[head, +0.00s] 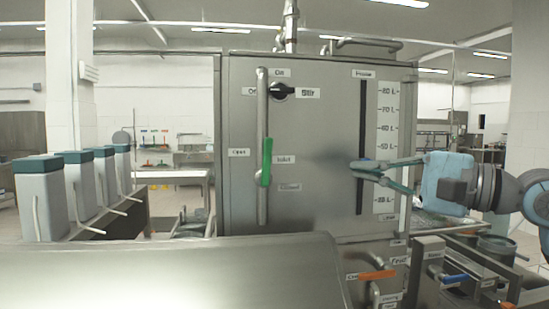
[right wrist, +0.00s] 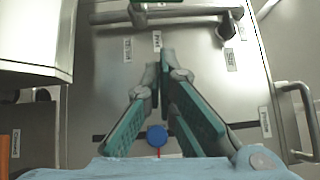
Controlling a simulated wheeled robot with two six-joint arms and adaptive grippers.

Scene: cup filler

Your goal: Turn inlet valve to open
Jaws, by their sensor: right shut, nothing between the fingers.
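The inlet valve's green handle (head: 267,161) stands upright along the vertical steel pipe on the front of the tank. An "Open" label is to its left, and "Inlet" and "Closed" labels are to its right. A small part of the green handle shows at the top edge of the right wrist view (right wrist: 157,3). My right gripper (head: 355,169) comes in from the right in front of the tank's black slot. It is shut and empty, clearly apart from the handle. Its green-padded fingers also show in the right wrist view (right wrist: 159,64). My left gripper is in neither view.
The steel tank (head: 320,110) has a black selector knob (head: 283,90) at its upper left and a litre scale (head: 386,130) on its right. An orange handle (head: 378,275) and a blue handle (head: 454,278) sit below. Bare tank front lies between gripper and pipe.

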